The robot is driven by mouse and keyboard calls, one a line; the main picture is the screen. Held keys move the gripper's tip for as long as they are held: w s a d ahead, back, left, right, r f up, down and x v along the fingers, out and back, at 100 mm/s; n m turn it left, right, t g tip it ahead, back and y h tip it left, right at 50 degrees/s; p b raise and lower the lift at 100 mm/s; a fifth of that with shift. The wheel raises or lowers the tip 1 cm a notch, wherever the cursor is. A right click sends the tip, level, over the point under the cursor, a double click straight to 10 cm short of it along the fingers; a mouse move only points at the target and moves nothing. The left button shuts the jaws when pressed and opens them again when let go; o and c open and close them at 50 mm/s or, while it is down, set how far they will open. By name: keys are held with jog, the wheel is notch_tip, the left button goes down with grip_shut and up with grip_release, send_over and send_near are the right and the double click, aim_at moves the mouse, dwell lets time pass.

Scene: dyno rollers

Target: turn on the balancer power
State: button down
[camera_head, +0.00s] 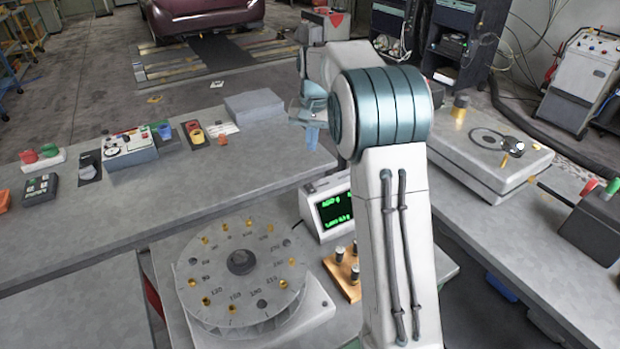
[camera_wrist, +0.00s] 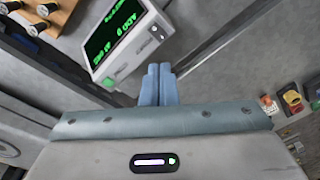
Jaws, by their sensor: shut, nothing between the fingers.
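The balancer has a round disc (camera_head: 215,262) with angle numbers and brass studs, on a light base on the low bench. Beside it stands a white display box (camera_head: 308,215) whose dark screen shows green text; the box also appears in the wrist view (camera_wrist: 160,56). A green button (camera_wrist: 108,82) is on its lower front corner, and small round controls (camera_wrist: 156,33) are on its right side. My gripper (camera_head: 312,137) is above and behind the box in the head view. In the wrist view its blue fingers (camera_wrist: 158,70) are together and empty, close to the box's lower edge; contact cannot be told.
A wooden block with dark-topped pegs (camera_head: 342,272) stands right of the disc, partly hidden by my arm. A grey bench (camera_head: 200,190) behind carries switch boxes and coloured cups. Another bench at right holds a flat machine (camera_head: 490,150).

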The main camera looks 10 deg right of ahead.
aim_at(309, 185)
jog(key=m, duration=0.5)
jog(key=m+b, duration=0.1)
jog(key=m, duration=0.4)
jog(key=shift+s+d+t, duration=0.15)
jog(key=shift+s+t, duration=0.05)
jog(key=shift+t, duration=0.1)
jog(key=f+p, duration=0.1)
jog(key=f, duration=0.3)
jog(key=w+f+p, duration=0.1)
jog(key=f, duration=0.8)
jog(key=shift+w+a+f+p, duration=0.3)
jog(key=shift+w+f+p, duration=0.1)
